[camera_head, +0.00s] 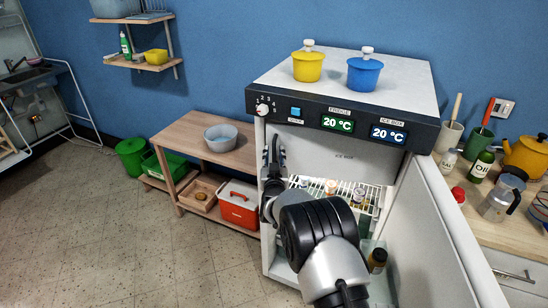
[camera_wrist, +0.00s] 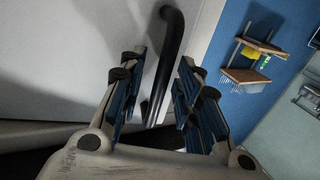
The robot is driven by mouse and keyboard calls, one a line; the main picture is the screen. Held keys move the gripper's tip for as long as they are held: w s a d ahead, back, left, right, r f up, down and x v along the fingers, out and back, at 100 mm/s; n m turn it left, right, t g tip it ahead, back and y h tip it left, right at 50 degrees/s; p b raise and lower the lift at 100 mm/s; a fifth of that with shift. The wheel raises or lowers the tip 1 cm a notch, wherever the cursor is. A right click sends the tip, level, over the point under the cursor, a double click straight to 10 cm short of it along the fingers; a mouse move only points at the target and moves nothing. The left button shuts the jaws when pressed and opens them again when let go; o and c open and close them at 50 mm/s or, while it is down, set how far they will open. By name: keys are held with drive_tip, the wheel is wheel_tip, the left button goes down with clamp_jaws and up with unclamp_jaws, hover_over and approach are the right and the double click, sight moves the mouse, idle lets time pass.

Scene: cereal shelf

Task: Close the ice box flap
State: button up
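My gripper (camera_head: 274,165) is at the fridge's left inner edge, beside the flap's left end. In the wrist view my gripper (camera_wrist: 158,66) is open, its blue-padded fingers on either side of a black curved bar handle (camera_wrist: 172,28) beside a white surface. Gaps show between the bar and both fingers. Which panel the handle belongs to is unclear. My arm hides part of the interior.
The fridge door (camera_head: 435,225) stands open at the right, against the counter (camera_head: 480,210). Wire shelf (camera_head: 371,197) holds small jars below the flap. Yellow (camera_head: 307,66) and blue (camera_head: 364,74) pots stand on top.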

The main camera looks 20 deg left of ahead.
clamp_jaws()
idle(0.3)
idle(0.5)
